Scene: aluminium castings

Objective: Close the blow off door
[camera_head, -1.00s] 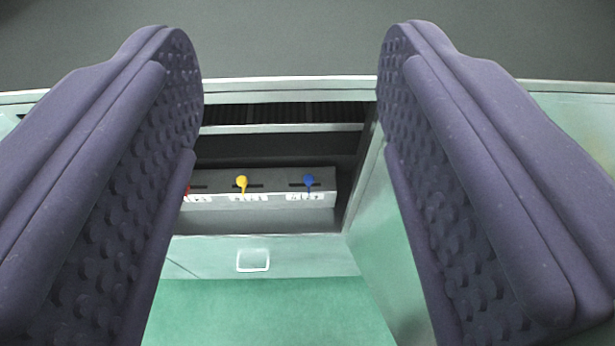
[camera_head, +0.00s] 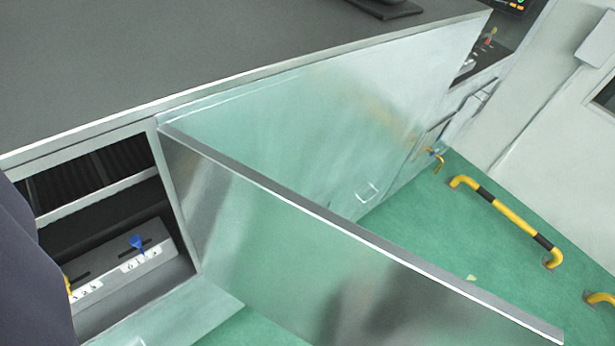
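A flat, reflective metal door (camera_head: 300,255) stands wide open. It appears hinged at the right edge of a dark compartment (camera_head: 100,205) in the cabinet front and sticks out toward me, down to the lower right. Its top edge shows as a long grey strip. I cannot tell from any lettering that it is the blow off door. Part of my gripper (camera_head: 32,270), a dark purple padded finger, shows at the left edge, in front of the compartment. The other finger is out of view. No contact with the door shows.
Inside the compartment are a blue knob (camera_head: 137,243) and a partly hidden yellow knob (camera_head: 68,286) on a labelled panel. A dark countertop (camera_head: 220,50) lies above. A yellow and black floor rail (camera_head: 507,220) stands on the green floor at right.

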